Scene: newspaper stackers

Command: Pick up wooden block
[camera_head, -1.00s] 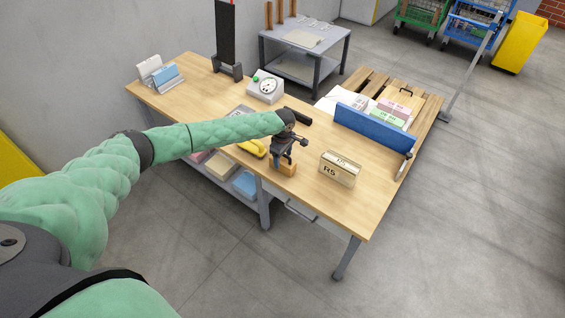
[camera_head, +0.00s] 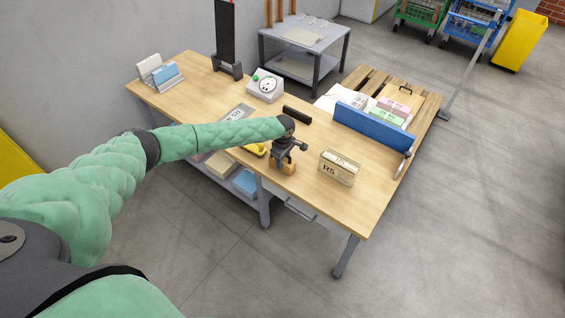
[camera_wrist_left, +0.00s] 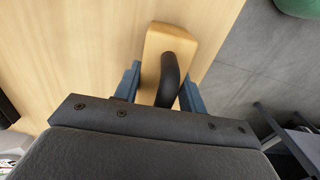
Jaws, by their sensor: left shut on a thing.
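The wooden block (camera_head: 290,168) is light wood and sits near the front edge of the workbench (camera_head: 318,215), in the middle of the head view. My left gripper (camera_head: 283,163) is directly over it, pointing down, and shut on it. In the left wrist view the wooden block (camera_wrist_left: 182,42) has a dark curved handle on top, and the blue fingers of the gripper (camera_wrist_left: 165,95) stand on either side of it. I cannot tell whether the block is clear of the bench top. My right gripper is not in view.
A box marked R5 (camera_head: 339,168) stands just right of the gripper. A yellow object (camera_head: 255,149) and a black bar (camera_head: 297,115) lie close by. A blue panel (camera_head: 372,128) lines the right side. The bench's front right is clear.

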